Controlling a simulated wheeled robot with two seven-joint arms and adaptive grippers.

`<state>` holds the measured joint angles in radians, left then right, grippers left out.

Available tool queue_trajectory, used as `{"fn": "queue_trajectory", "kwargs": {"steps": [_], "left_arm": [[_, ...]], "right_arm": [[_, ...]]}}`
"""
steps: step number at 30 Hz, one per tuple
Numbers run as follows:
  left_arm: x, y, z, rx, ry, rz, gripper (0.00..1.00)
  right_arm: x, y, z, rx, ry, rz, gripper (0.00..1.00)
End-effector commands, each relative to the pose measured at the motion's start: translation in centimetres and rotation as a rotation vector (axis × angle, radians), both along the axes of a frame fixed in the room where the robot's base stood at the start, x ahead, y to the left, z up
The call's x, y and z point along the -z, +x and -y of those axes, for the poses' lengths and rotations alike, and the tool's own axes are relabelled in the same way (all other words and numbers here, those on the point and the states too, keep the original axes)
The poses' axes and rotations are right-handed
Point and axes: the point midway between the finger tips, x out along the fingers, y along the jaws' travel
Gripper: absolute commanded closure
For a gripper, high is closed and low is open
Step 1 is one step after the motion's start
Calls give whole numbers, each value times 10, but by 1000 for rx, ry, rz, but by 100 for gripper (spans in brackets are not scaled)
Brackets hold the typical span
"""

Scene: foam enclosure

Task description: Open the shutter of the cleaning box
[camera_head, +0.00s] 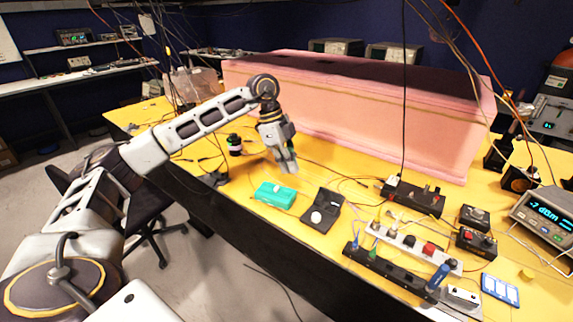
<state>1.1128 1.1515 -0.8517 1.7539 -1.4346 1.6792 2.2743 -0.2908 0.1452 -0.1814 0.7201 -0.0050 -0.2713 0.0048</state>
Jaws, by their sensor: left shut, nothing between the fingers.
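A teal box (275,194), which looks like the cleaning box, lies on the yellow table near its front edge. Its shutter is too small to make out, so I cannot tell whether it is open. My left gripper (289,168) points down above the table, behind and slightly right of the teal box. Its fingers are shut and empty, and appear apart from the box. My right gripper is not in view.
An open black case (323,208) with a white disc lies right of the teal box. Power strips (414,244) and black devices (413,197) crowd the table's right side. A large pink foam enclosure (350,110) stands behind. Cables run across the yellow table (150,112).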

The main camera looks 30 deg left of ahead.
Motion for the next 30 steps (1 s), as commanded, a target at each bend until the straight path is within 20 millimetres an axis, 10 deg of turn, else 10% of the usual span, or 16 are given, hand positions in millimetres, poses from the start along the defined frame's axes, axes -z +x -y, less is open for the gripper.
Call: {"fn": "queue_trajectory", "kwargs": {"steps": [19,30], "left_arm": [[80,3,28,1,0,-3,100],[78,-1,-9,-3,0,-1,100]], "right_arm": [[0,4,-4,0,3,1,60],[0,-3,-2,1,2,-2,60]]}}
